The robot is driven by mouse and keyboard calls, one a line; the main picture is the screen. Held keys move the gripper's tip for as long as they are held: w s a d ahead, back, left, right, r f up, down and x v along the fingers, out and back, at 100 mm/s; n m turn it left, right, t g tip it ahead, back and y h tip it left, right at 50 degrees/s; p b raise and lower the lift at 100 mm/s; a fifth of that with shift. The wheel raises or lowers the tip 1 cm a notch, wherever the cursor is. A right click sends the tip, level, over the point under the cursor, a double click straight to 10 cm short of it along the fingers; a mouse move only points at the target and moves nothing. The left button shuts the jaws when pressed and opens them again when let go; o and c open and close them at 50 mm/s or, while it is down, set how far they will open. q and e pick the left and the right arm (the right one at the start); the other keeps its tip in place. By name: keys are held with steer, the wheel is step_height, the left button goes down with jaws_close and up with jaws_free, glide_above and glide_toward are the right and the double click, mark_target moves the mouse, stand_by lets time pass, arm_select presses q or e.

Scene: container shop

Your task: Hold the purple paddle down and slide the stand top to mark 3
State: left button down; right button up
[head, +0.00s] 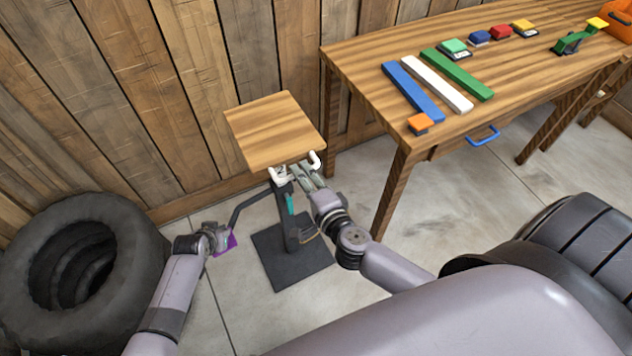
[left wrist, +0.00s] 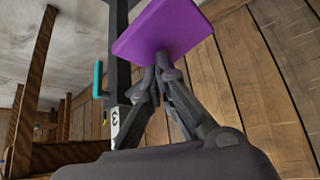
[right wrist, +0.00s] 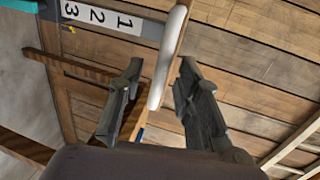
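The stand has a square wooden top (head: 275,130) on a dark post over a black base plate (head: 290,255). A white handle (head: 316,160) hangs under the top's front edge. My right gripper (head: 305,168) is open, with its fingers on either side of the handle (right wrist: 170,60) in the right wrist view. A white strip (right wrist: 100,17) there shows 1, 2 and 3. A teal piece (head: 290,204) sits on the post. The purple paddle (left wrist: 180,28) is at my left gripper (left wrist: 158,68), whose closed fingertips meet at its face, apparently touching it.
A wooden workbench (head: 370,60) stands right of the stand, with coloured bars, blocks and a blue drawer handle (head: 482,136). A large tyre (head: 140,270) lies at the left. A plank wall (head: 150,90) is close behind the stand. Concrete floor (head: 440,185) is clear before the bench.

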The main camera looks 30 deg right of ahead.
arm_select(q)
steer(key=shift+s, duration=0.1)
arm_select(e)
steer(key=v, duration=1)
steer(key=shift+w, duration=0.1)
